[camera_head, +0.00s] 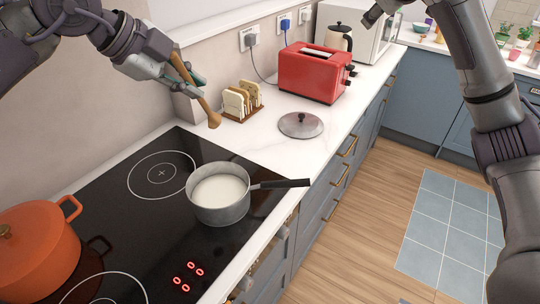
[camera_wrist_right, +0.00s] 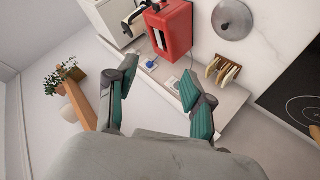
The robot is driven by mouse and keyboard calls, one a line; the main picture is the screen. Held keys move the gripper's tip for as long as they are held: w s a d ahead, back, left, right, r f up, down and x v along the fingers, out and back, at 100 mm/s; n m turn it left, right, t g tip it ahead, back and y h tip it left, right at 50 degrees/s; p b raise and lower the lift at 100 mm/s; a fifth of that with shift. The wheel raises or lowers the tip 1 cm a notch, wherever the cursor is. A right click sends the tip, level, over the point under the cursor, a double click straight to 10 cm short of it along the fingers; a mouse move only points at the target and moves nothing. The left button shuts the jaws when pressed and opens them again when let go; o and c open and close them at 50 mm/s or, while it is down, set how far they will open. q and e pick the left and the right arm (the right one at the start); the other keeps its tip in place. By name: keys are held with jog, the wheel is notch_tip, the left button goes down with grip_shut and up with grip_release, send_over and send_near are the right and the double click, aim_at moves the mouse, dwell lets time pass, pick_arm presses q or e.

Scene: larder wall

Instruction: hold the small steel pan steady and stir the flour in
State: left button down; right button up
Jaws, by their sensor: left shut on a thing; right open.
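The small steel pan (camera_head: 205,211) stands upright on the black hob, its dark handle pointing right over the worktop edge. White, milky contents (camera_head: 219,190) fill part of it. No loose flour can be told apart. My left gripper (camera_head: 188,80) is shut on a wooden spoon (camera_head: 208,109), bowl end down. The spoon is above and behind the pan, apart from it. My right gripper (camera_wrist_right: 158,83) is open and empty in the right wrist view, its fingers apart over the back of the worktop. In the head view the right arm enters at the upper right, clear of the pan.
An orange pot (camera_head: 38,255) stands on the hob (camera_head: 130,215) at left, whose red digits are lit. On the worktop are a toast rack (camera_head: 240,102), a loose lid (camera_head: 301,124), a red toaster (camera_head: 310,75) and a cream kettle (camera_head: 339,38). Bare worktop lies between lid and hob.

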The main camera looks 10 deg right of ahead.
jog(key=s+a+f+n+g+y, duration=0.2)
jog(key=a+f+n+g+y, duration=0.3)
jog(key=a+f, duration=1)
jog(key=n+g+h, duration=0.2)
jog(key=n+g, duration=0.1)
jog(key=n, duration=0.2)
send_near(270, 183)
jog(key=x, duration=1.1)
grip_shut()
